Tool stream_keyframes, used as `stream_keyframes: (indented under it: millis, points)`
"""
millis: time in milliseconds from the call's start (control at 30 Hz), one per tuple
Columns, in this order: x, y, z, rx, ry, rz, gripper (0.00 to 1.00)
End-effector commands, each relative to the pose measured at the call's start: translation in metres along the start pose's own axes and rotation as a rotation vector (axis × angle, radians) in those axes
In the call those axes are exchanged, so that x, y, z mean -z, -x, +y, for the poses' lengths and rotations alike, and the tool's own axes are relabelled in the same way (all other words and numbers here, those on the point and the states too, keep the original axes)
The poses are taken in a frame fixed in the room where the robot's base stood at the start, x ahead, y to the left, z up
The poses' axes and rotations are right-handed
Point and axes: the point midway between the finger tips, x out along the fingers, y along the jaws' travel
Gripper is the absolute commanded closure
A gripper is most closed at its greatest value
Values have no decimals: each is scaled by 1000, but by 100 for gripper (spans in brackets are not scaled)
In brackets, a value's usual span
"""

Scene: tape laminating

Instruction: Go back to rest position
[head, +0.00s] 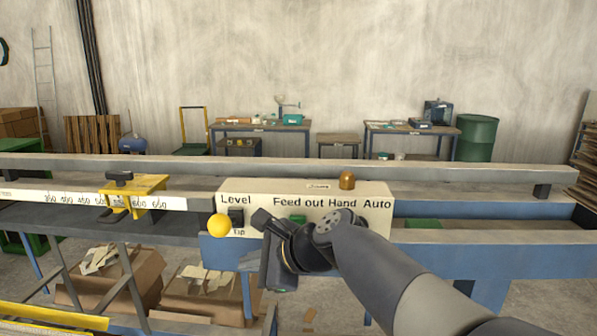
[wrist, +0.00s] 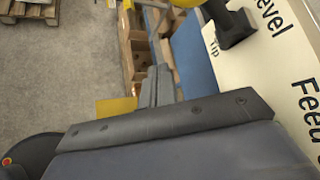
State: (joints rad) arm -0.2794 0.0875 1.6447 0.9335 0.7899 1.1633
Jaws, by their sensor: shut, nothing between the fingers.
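My gripper (head: 262,217) is in front of the cream control panel (head: 360,190), just right of the black Level/Tip switch (head: 237,218) and the yellow knob (head: 219,225). Its fingers are together with nothing between them. In the wrist view the closed grey fingers (wrist: 158,86) point up the picture, over the floor and boxes. The black switch (wrist: 232,25) shows at upper right there, apart from the fingers. My arm reaches in from the lower right and hides part of the panel's lower side. A green button (head: 298,219) shows partly above my wrist.
An orange-brown knob (head: 347,180) sits on the panel top. A yellow stop (head: 140,190) stands on the ruler rail at left. Cardboard boxes (head: 205,296) lie below the machine. Long grey beams (head: 450,172) cross behind the panel. Open floor (wrist: 55,75) shows in the wrist view.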

Motion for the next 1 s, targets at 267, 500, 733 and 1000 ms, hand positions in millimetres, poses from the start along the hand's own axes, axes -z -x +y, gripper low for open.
stream_keyframes:
  millis: [267, 500, 733, 1000]
  points:
    - [25, -5, 2, 48, 49, 4, 100]
    - [38, 30, 1, 51, 53, 2, 100]
    - [38, 67, 3, 49, 52, 1, 100]
    - [38, 84, 4, 45, 51, 0, 100]
